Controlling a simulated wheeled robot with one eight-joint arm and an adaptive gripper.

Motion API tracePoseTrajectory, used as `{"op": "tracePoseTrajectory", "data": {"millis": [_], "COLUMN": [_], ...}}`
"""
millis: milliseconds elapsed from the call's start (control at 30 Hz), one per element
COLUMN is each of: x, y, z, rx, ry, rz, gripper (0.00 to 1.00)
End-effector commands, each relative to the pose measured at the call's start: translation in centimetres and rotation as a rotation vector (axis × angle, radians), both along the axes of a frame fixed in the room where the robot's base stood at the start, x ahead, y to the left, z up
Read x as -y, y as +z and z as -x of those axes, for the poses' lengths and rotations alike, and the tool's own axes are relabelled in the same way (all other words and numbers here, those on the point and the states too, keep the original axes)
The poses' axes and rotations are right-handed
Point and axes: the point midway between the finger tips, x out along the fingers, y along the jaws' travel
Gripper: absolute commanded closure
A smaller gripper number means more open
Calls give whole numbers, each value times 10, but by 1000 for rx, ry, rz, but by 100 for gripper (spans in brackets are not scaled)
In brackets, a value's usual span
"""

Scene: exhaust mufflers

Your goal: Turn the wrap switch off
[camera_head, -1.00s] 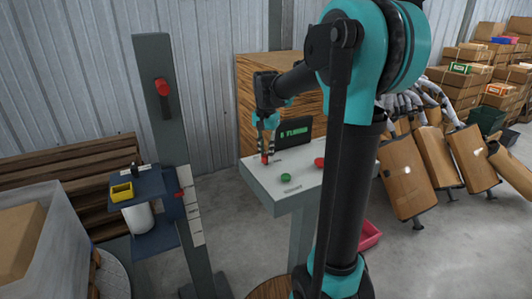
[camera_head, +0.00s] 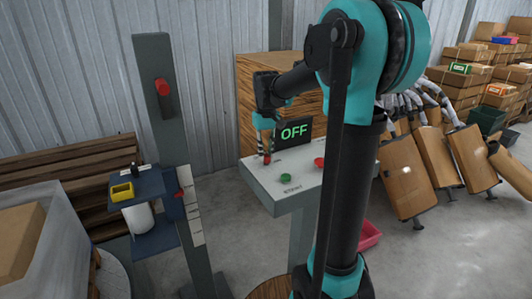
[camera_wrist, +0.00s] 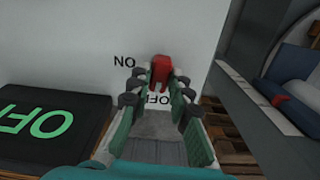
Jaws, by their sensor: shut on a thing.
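The red switch (camera_head: 267,160) stands on the grey-white panel (camera_head: 257,180) at its left end. In the wrist view the red switch (camera_wrist: 161,66) sits between my fingertips, by the upside-down label "ON" (camera_wrist: 124,62) and the partly hidden label "OFF" (camera_wrist: 158,99). My gripper (camera_head: 265,150) points down over the switch and is shut on it; it also shows in the wrist view (camera_wrist: 162,80). The black display (camera_head: 293,131) behind the panel reads "OFF" in green; it shows at the left of the wrist view (camera_wrist: 45,120).
A green button (camera_head: 286,178) and a red button (camera_head: 320,162) lie on the same panel. A dark post (camera_head: 158,60) with a red control and a small shelf stands left. A wooden crate (camera_head: 250,85) is behind. Brown mufflers (camera_head: 405,185) lean at right.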

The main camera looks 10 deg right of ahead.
Motion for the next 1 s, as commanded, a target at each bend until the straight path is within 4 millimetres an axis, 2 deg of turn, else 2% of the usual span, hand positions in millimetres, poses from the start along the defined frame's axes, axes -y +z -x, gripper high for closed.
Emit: {"op": "tracePoseTrajectory", "data": {"millis": [300, 767, 800, 933, 1000], "x": [0, 0, 0, 0, 0], "y": [0, 0, 0, 0, 0], "z": [0, -1, 0, 0, 0], "rx": [1, 1, 1, 1, 0], "ry": [89, 100, 100, 99, 99], "rz": [0, 0, 0, 0, 0], "gripper": [100, 100, 78, 62, 60]}}
